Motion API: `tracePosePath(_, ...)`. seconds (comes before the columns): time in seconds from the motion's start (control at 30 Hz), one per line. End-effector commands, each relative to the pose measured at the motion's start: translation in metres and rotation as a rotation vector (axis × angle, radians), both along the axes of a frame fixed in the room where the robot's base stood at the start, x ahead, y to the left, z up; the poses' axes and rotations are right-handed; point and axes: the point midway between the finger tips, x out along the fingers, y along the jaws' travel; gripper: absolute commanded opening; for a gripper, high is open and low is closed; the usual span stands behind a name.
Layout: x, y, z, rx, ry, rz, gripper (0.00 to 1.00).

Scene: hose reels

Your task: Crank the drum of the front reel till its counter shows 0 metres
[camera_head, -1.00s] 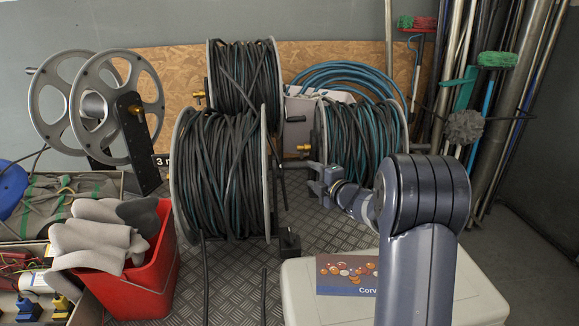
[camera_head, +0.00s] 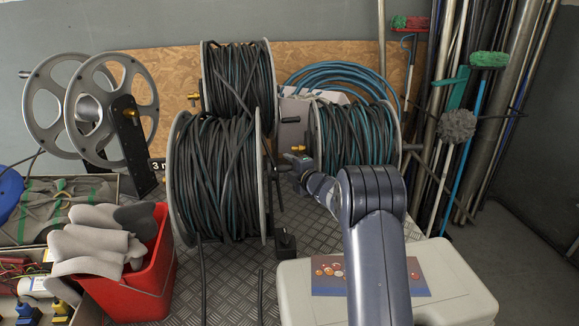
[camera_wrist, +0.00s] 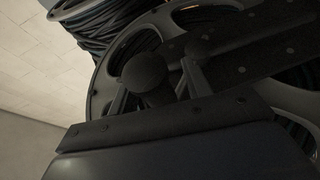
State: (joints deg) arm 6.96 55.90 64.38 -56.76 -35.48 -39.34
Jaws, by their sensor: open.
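The front reel (camera_head: 213,180) stands in the middle of the head view, its drum wound with dark and teal hose. Its dark crank (camera_head: 272,172) is on the right side. A dark counter plate (camera_head: 158,164) reading "3 m" shows at its left edge, partly hidden. My gripper (camera_head: 291,173) is right beside the crank, coming from the right. In the wrist view a dark round knob (camera_wrist: 145,72) sits between the two open fingers of my gripper (camera_wrist: 156,77), with the reel's flange behind. I cannot tell if the fingers touch it.
Two more hose reels (camera_head: 237,78) (camera_head: 357,135) stand behind and to the right. An empty grey reel (camera_head: 113,75), a red bucket (camera_head: 150,277) with gloves and a crate are at left. A pale case (camera_head: 455,285) lies under my arm. Poles and brooms lean at right.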

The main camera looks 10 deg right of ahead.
Motion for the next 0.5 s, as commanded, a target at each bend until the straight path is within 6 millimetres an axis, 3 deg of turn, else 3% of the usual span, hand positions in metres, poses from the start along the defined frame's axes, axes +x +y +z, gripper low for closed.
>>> tracePosePath(0.2,0.0000,0.0000,0.0001,0.000,0.000,0.000,0.45)
tracePosePath(0.5,-0.0002,-0.0001,0.0002,0.000,0.000,0.000,0.21)
